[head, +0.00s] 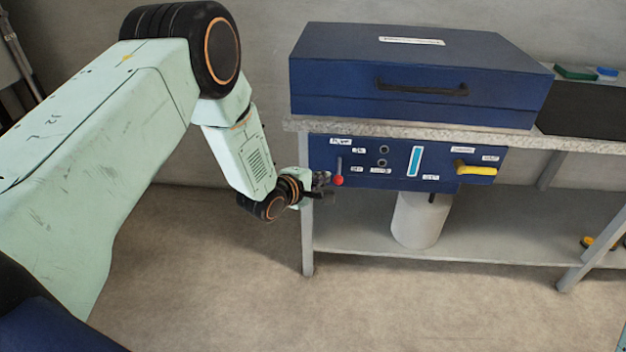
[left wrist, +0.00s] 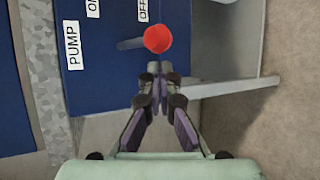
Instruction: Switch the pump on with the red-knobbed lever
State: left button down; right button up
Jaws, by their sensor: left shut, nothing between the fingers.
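The red-knobbed lever (head: 339,180) is on the left part of a blue control panel (head: 400,183) under the bench top, its knob at the low end. In the left wrist view the red knob (left wrist: 158,39) is just ahead of my fingertips, beside the OFF label (left wrist: 143,9); the PUMP label (left wrist: 72,45) is to the left. My left gripper (head: 325,184) is beside the lever. In the left wrist view its fingers (left wrist: 160,70) are shut with nothing between them; I cannot tell whether they touch the knob. My right gripper is not in view.
A yellow handle (head: 476,169) is at the panel's right. A blue case (head: 420,85) sits on the bench top (head: 300,124) above. A white cylinder (head: 420,220) stands on the lower shelf (head: 360,240). A bench leg (head: 307,235) is close to my left gripper. The floor in front is clear.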

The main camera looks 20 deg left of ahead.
pick_arm(q)
jog(key=shift+s+d+r, duration=0.3)
jog(key=shift+s+d, duration=0.1)
jog(key=shift+d, duration=0.15)
jog(key=shift+r+g+p, duration=0.25)
jog(key=shift+g+p, duration=0.05)
jog(key=shift+p, duration=0.35)
jog(key=shift+r, duration=0.1)
